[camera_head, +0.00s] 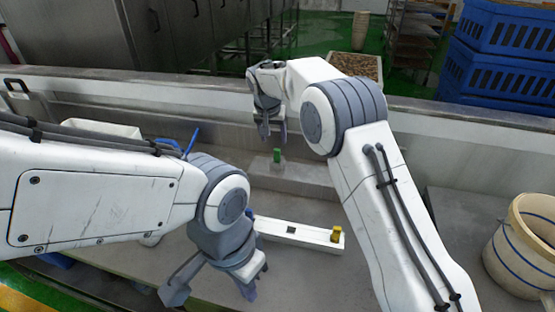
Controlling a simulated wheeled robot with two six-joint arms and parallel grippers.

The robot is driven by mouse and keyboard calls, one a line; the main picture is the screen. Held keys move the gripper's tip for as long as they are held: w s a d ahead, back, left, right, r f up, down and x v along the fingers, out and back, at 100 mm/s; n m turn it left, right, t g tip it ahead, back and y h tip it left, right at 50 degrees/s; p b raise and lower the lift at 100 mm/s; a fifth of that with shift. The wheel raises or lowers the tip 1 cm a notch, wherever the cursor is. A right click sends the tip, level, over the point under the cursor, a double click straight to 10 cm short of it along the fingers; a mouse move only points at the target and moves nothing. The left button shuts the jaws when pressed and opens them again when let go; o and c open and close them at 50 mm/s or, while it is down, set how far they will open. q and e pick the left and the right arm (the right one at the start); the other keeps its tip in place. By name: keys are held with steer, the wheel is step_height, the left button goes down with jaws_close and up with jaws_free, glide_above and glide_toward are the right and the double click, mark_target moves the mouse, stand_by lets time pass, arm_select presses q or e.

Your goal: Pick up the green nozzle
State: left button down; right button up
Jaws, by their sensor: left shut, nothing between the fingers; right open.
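The green nozzle (277,155) is a small upright piece on a low grey block near the back wall of the counter. My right gripper (271,138) points down just above it and slightly to its left in the picture. Its fingers are open, and I cannot tell whether the nozzle's top is between them. My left gripper (250,290) is low in the picture, shut and empty, away from the nozzle.
A white bar (290,232) with a yellow piece (337,234) at its right end lies on the counter. A beige bucket (522,245) stands at the far right. Blue crates (505,65) stand behind the low wall. A white container (100,128) is at the left.

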mark_target(276, 151)
steer(key=w+f, duration=0.1)
steer(key=f, duration=0.1)
steer(key=w+f+p, duration=0.1)
steer(key=f, duration=0.1)
steer(key=w+d+f, duration=0.1)
steer(key=w, duration=0.1)
steer(key=shift+d+f+p, duration=0.1)
steer(key=shift+f+p, duration=0.3)
steer(key=p+x, duration=0.3)
steer(key=x, duration=0.1)
steer(key=shift+w+a+f, duration=0.1)
steer(key=shift+a+f, duration=0.1)
steer(key=shift+a, duration=0.05)
steer(key=shift+w+f, duration=0.15)
steer(key=shift+f, duration=0.2)
jaws_close()
